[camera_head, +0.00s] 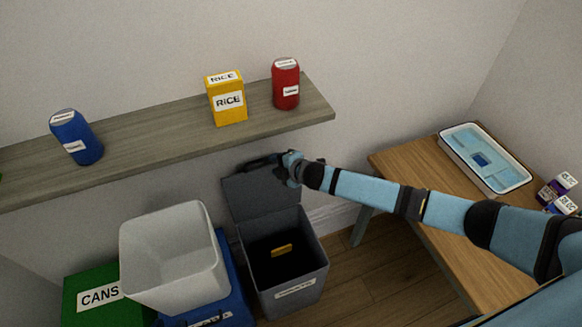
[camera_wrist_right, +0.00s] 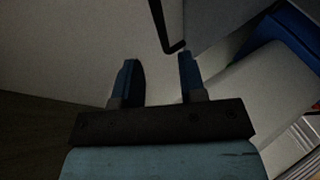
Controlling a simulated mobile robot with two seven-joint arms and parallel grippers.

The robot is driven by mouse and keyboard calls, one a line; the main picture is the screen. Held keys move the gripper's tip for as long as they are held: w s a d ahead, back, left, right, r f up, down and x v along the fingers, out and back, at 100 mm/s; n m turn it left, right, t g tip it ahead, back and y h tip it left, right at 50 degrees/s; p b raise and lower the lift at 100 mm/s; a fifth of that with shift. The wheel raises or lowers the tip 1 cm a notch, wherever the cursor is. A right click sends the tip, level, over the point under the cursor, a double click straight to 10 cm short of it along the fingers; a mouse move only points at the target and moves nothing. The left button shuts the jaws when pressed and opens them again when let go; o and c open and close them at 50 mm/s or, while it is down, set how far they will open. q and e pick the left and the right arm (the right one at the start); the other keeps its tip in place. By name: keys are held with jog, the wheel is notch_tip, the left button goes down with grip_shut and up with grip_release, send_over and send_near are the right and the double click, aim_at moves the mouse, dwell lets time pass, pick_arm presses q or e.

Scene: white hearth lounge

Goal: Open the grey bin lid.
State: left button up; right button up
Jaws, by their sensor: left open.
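The grey bin (camera_head: 312,268) stands on the floor below the shelf. Its lid (camera_head: 262,194) is swung up and leans back near the wall, so the dark inside shows, with a small yellow item (camera_head: 281,250) in it. My right gripper (camera_head: 276,165) is at the raised lid's top edge; its fingers are hard to make out there. In the right wrist view the right gripper (camera_wrist_right: 159,75) is open, with nothing between its fingers. A dark bent bar, seemingly the lid's handle (camera_wrist_right: 161,28), is just beyond the fingertips. My left gripper is out of view.
A white open bin (camera_head: 172,250) sits over a blue bin (camera_head: 236,290), beside the green CANS bin (camera_head: 82,298). The shelf (camera_head: 150,135) above holds a blue can, a rice box and a red can. A wooden table (camera_head: 425,205) with a tray stands at right.

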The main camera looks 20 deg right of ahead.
jog(key=v, duration=0.7)
dwell(0.3)
jog(key=s+a+f+m+p, duration=0.1)
jog(key=s+a+f+m, duration=0.15)
jog(key=s+m, duration=0.55)
jog(key=s+a+f+m, duration=0.1)
jog(key=s+a+m, duration=0.25)
jog(key=s, duration=0.75)
jog(key=s+d+f+m+h, duration=0.2)
jog(key=s+d+m, duration=0.3)
jog(key=s, duration=0.5)
jog(key=shift+d+m+h, duration=0.25)
jog(key=shift+m+h, duration=0.05)
jog(key=shift+m, duration=0.55)
